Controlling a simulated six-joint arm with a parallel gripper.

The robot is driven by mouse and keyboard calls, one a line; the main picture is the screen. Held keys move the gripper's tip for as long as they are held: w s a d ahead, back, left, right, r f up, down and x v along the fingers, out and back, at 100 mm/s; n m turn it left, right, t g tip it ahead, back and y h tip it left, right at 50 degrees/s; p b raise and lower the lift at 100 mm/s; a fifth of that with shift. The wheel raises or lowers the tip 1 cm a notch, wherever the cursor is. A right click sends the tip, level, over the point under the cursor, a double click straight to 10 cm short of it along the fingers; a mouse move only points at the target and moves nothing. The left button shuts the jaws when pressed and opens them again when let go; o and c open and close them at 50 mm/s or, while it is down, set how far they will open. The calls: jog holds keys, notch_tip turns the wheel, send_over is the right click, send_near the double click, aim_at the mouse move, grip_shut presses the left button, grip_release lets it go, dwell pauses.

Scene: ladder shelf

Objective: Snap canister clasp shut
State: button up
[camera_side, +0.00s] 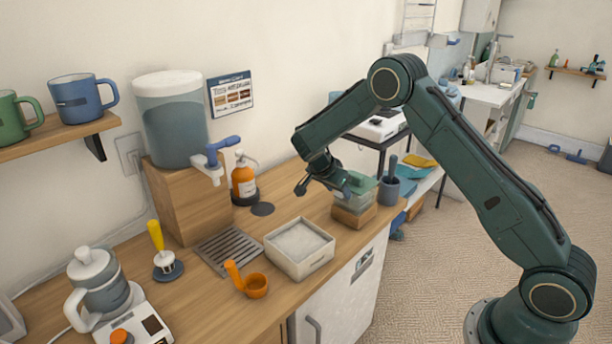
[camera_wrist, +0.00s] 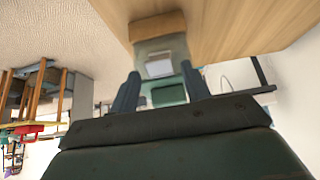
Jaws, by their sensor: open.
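The canister (camera_side: 354,197) is a clear, greenish box with a green lid (camera_side: 361,183), standing on a wooden block (camera_side: 353,216) near the counter's right end. My gripper (camera_side: 328,188) is at the canister's upper left side in the side view and partly covers it. In the wrist view the canister (camera_wrist: 158,55) shows just beyond my gripper (camera_wrist: 160,85), whose two fingers are apart with nothing clearly held between them. A pale square patch shows on the canister's face there. The clasp is too small or hidden to make out, and I cannot tell whether the fingers touch the canister.
A grey cup with a dark handle (camera_side: 388,190) stands close to the canister's right. A white square bin (camera_side: 299,252), an orange scoop (camera_side: 250,284) and a drip grate (camera_side: 226,250) lie to the left. An orange pump bottle (camera_side: 244,180) stands behind.

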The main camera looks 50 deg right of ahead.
jog(key=shift+v, duration=2)
jog(key=shift+a+f, duration=0.1)
jog(key=shift+a, duration=0.1)
jog(key=c, duration=0.9)
jog(key=shift+a, duration=0.2)
grip_shut()
jog(key=shift+a+h, duration=1.8)
jog(key=shift+a, duration=0.6)
jog(key=shift+d+f, duration=0.1)
jog(key=shift+d, duration=0.05)
jog(key=shift+x, duration=2.8)
